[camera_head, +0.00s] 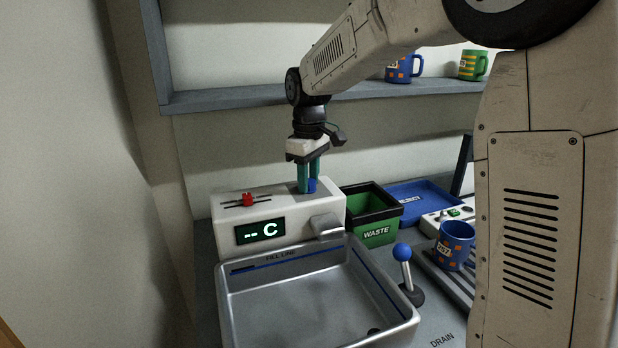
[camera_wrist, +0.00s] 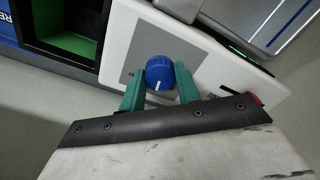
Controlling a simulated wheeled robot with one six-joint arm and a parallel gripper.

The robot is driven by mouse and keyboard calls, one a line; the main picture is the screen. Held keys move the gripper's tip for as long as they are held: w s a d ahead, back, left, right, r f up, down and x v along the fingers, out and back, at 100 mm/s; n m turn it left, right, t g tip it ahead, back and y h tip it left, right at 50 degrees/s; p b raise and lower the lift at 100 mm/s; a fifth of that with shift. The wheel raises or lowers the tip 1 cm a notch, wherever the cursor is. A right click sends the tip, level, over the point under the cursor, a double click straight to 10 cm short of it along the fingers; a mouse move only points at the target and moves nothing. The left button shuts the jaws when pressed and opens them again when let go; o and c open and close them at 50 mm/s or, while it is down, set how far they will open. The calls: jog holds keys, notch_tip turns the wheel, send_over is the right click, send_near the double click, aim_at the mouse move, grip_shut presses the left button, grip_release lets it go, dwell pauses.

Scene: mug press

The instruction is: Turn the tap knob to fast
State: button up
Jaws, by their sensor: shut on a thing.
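The blue tap knob (camera_wrist: 159,73) sits on a grey patch on top of the white tap unit (camera_head: 230,222). A white pointer line shows on the knob in the wrist view, pointing toward my gripper's base. My gripper (camera_head: 308,184) points down from above, with its teal fingers on either side of the knob. In the wrist view my gripper (camera_wrist: 160,88) is shut on the knob. In the head view the fingers hide most of the knob, and only a bit of blue shows between them. Any speed markings are too hidden to read.
The unit has a red slider (camera_head: 247,199) and a display (camera_head: 260,231) reading "-- C". A metal basin (camera_head: 228,300) stands in front. A green waste bin (camera_head: 376,236), blue tray (camera_head: 428,192), blue-ball lever (camera_head: 402,252) and blue mug (camera_head: 453,249) are at right. A shelf (camera_head: 230,98) with mugs runs behind.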

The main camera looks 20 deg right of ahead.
jog(key=m, duration=0.6)
jog(key=shift+r, duration=0.1)
jog(key=m, duration=0.5)
jog(key=shift+m, duration=0.3)
dwell(0.3)
jog(key=o, duration=1)
notch_tip(320, 180, up, 8)
jog(key=shift+f, duration=0.1)
